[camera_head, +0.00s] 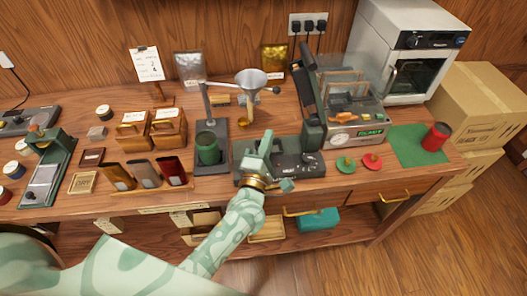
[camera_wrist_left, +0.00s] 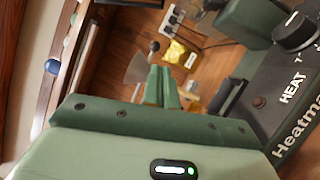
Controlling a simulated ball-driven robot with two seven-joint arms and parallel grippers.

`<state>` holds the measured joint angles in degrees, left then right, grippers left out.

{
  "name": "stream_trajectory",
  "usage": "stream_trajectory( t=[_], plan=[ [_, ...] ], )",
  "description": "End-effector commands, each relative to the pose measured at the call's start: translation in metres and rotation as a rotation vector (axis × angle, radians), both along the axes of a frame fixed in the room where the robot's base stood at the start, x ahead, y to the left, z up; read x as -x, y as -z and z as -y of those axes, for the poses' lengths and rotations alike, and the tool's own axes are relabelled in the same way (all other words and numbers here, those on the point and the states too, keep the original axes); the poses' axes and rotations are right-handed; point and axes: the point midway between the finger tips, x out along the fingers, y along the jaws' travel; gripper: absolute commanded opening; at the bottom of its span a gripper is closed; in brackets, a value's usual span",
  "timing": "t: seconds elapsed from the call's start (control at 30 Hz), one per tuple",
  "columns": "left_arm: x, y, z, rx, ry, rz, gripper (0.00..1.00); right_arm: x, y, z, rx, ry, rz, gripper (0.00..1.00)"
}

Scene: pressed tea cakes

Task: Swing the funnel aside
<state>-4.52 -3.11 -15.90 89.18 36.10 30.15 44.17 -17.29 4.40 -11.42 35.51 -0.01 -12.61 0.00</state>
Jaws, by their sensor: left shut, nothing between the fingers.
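The metal funnel (camera_head: 251,82) sits on the right of its upright stand (camera_head: 206,105), clear of the green canister (camera_head: 207,148) at the stand's foot. In the left wrist view the funnel (camera_wrist_left: 137,70) shows partly, just beyond and left of the fingers. My left gripper (camera_head: 267,138) is shut and empty, below and in front of the funnel and apart from it, over the dark green heat device (camera_head: 295,160). Its closed fingers also show in the left wrist view (camera_wrist_left: 160,80). My right gripper is in neither view.
A bulky sealing machine (camera_head: 345,110) stands right of the funnel. Wooden boxes (camera_head: 168,128) and upright pouches (camera_head: 145,173) stand to the left. A red tin (camera_head: 436,137) rests on a green mat (camera_head: 408,146) at the right. The heat device fills the wrist view's right side.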

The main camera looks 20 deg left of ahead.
Motion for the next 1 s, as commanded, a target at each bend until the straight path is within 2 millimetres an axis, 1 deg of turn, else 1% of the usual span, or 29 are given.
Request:
stream_trajectory(
  t=[0.03, 0.1, 0.2, 0.3, 0.87, 0.97, 1.0],
  plan=[
    [0.01, 0.002, 0.0, 0.0, 0.0, -0.002, 0.0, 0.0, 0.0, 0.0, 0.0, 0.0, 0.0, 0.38],
    [0.02, 0.005, 0.001, 0.001, 0.001, -0.002, 0.0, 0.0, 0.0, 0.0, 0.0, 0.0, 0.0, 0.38],
    [0.031, 0.007, 0.002, 0.0, 0.0, -0.002, 0.0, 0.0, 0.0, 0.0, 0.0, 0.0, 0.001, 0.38],
    [0.037, 0.007, 0.002, 0.0, 0.0, 0.0, 0.0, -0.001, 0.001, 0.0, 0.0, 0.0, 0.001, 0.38],
    [0.038, 0.008, 0.002, 0.001, 0.0, -0.001, 0.0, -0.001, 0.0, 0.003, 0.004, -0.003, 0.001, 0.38],
    [0.039, 0.007, 0.005, -0.039, 0.017, -0.01, 0.0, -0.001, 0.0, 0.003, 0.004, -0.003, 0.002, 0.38],
    [0.041, 0.006, 0.008, -0.087, 0.035, -0.02, 0.0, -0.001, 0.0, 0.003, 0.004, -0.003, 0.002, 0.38]
  ],
)
